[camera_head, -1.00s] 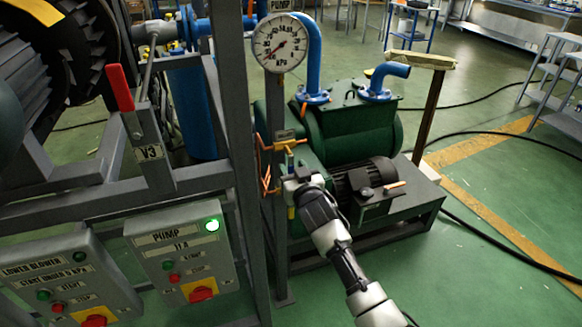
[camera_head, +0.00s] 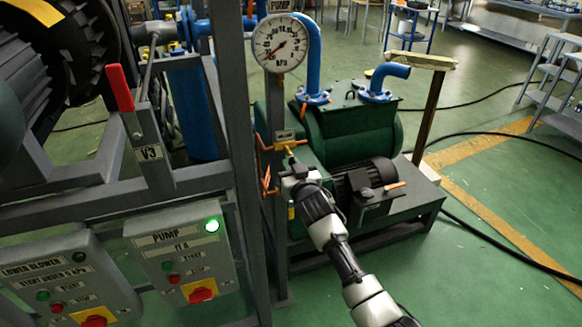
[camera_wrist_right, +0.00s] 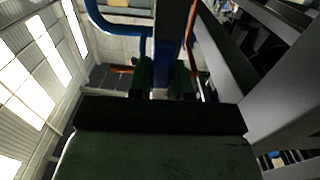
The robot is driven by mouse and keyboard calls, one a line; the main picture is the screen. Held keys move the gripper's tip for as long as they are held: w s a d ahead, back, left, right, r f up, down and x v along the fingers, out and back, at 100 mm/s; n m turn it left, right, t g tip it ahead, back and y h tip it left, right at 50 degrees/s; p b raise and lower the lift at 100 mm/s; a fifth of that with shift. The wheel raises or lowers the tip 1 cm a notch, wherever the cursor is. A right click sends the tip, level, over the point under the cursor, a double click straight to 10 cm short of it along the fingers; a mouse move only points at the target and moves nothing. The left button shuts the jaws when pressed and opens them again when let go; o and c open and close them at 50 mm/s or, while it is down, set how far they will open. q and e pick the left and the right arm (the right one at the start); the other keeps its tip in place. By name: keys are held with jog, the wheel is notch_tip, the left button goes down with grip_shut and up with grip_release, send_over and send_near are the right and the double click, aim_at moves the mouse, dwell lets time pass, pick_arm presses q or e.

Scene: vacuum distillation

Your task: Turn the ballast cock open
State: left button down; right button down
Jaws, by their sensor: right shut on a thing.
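The green pump (camera_head: 350,135) stands on a grey base behind the frame post. How far the handle is turned is hard to tell. In the right wrist view, dark finger-like shapes stand around a narrow blue-grey part; the contact is too dark to read. My left gripper is not in view.
A round pressure gauge (camera_head: 279,43) sits above the cock on a grey post. A red-handled lever (camera_head: 120,88) marked V3 is at the left. The PUMP control box (camera_head: 180,262) has a lit green lamp. Orange brackets (camera_head: 265,180) lie close left of my gripper. Open floor lies at the right.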

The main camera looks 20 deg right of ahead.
jog(key=shift+d, duration=0.1)
jog(key=shift+d+r+n+p, duration=0.5)
jog(key=shift+n+p, duration=0.3)
jog(key=shift+n, duration=2.05)
jog(key=shift+d+r+n+p, duration=0.5)
jog(key=shift+n+p, duration=0.25)
jog(key=shift+n, duration=2.05)
jog(key=shift+d+r+n+p, duration=0.5)
jog(key=shift+n+p, duration=0.3)
jog(key=shift+n, duration=2.05)
jog(key=c, duration=1)
grip_release()
jog(key=shift+c, duration=0.2)
